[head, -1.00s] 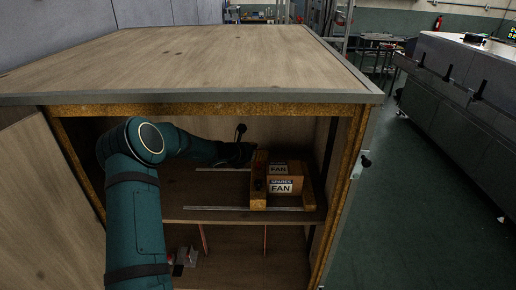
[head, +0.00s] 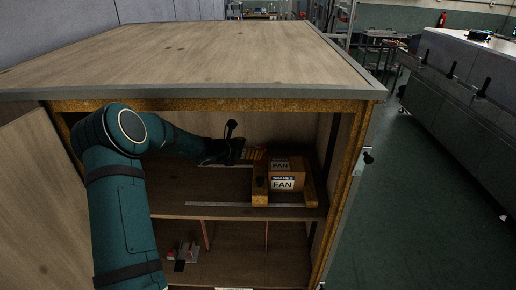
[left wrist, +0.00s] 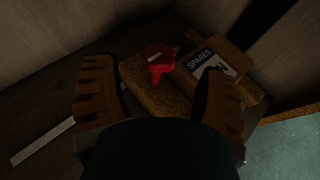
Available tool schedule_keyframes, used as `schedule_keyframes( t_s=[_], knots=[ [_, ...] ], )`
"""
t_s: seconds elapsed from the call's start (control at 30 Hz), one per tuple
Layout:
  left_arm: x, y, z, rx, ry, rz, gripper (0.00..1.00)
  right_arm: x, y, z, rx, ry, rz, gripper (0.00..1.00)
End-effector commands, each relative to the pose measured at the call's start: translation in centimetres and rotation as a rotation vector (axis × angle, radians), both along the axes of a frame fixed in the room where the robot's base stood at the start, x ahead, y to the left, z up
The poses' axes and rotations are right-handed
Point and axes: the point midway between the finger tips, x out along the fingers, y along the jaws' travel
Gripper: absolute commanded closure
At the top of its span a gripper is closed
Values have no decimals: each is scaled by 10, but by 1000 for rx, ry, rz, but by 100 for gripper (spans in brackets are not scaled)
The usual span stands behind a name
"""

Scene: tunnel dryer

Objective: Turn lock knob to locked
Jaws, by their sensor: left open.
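A red lock knob (left wrist: 158,62) with a pale mark on its top sits on a brown wooden block in the left wrist view. The block (head: 260,199) stands on the upper shelf in the cabinet, at the left of a cardboard box labelled SPARES FAN (head: 288,176). The box also shows in the left wrist view (left wrist: 213,60). My left gripper (head: 252,154) is inside the cabinet, behind and above the block. In the left wrist view its ridged fingers (left wrist: 156,68) are wide apart, one on each side of the knob in the picture, with nothing held. Contact cannot be told.
The upper shelf (head: 180,204) carries pale metal rails (head: 225,204). The wooden cabinet top (head: 190,58) lies above my arm, and the cabinet's right side wall (head: 325,150) is close to the box. Small items (head: 184,253) lie on the lower shelf.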

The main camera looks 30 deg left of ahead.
Motion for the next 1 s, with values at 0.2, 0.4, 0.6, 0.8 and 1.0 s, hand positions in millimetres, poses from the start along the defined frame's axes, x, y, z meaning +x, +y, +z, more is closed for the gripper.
schedule_keyframes(
  t_s=[0.2, 0.4, 0.6, 0.8, 1.0],
  knots=[
    [-38, 10, 17, 1, 1, 2, 28, 0, 0, 0, 0, 0, 0, 28],
    [-57, 14, 25, 1, 0, 0, 28, 0, 0, 0, 0, 0, 0, 28],
    [-61, 15, 26, -1, 0, -1, 28, 0, 0, 0, 0, 0, 0, 28],
    [-61, 15, 26, 0, 0, -1, 28, 0, 0, 0, 0, 0, 0, 28],
    [-61, 15, 26, 0, 0, -1, 28, 0, 0, 0, 0, 0, 0, 28]
  ],
)
